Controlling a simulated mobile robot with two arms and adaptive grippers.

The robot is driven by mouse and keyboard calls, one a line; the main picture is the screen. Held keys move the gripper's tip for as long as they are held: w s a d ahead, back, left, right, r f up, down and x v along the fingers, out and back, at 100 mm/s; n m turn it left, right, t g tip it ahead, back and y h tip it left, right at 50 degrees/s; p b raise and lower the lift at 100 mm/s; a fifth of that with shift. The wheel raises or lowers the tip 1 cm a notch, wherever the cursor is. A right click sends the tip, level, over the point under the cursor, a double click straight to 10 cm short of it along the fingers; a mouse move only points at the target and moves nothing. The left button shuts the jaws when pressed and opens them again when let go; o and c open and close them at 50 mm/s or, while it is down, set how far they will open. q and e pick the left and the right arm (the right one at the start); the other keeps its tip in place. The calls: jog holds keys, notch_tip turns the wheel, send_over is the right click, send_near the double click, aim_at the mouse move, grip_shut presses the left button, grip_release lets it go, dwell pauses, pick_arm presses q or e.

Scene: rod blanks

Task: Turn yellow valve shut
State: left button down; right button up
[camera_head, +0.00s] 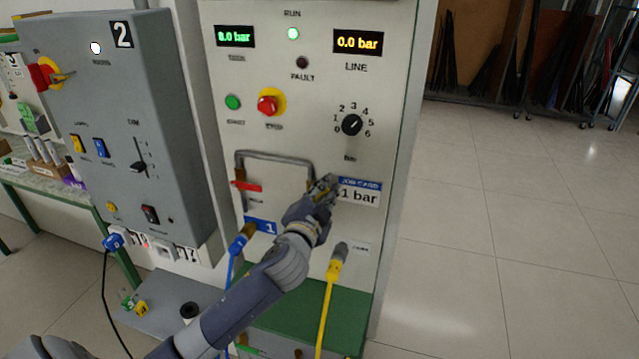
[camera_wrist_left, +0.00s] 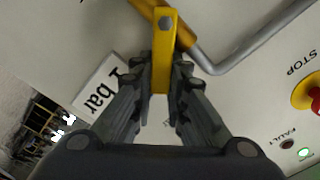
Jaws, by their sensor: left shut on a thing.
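The yellow valve lever (camera_wrist_left: 163,65) shows in the left wrist view, with a bolt at its upper end. It lies at an angle to the grey pipe (camera_wrist_left: 205,58) behind it. My left gripper (camera_wrist_left: 162,75) has its two fingers on either side of the lever and is shut on it. In the head view my left gripper (camera_head: 327,188) is at the panel, at the right end of the bent pipe (camera_head: 275,157), and it mostly hides the valve there. My right gripper is out of view.
A red lever (camera_head: 247,187) sits at the pipe's left end. The job card (camera_head: 360,193) reads 1 bar; the line display (camera_head: 358,42) reads 0.0 bar. A blue hose (camera_head: 238,245) and a yellow hose (camera_head: 333,272) hang below. Grey box 2 (camera_head: 130,130) stands left.

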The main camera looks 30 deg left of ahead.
pick_arm(q)
jog(key=shift+w+d+f+m+p, duration=0.15)
jog(key=shift+f+m, duration=0.45)
jog(key=shift+m, duration=0.75)
jog(key=shift+s+d+f+m+p, duration=0.1)
jog(key=shift+d+f+m, duration=0.35)
jog(key=shift+m, duration=0.85)
jog(key=shift+w+d+f+m+p, duration=0.1)
jog(key=shift+f+m, duration=0.6)
jog(key=shift+m, duration=0.65)
jog(key=shift+f, duration=0.1)
jog(key=c, duration=1.6)
grip_release()
jog(key=shift+o, duration=0.2)
jog(key=v, duration=1.2)
jog(key=shift+a+f, duration=0.1)
jog(key=shift+f, duration=0.05)
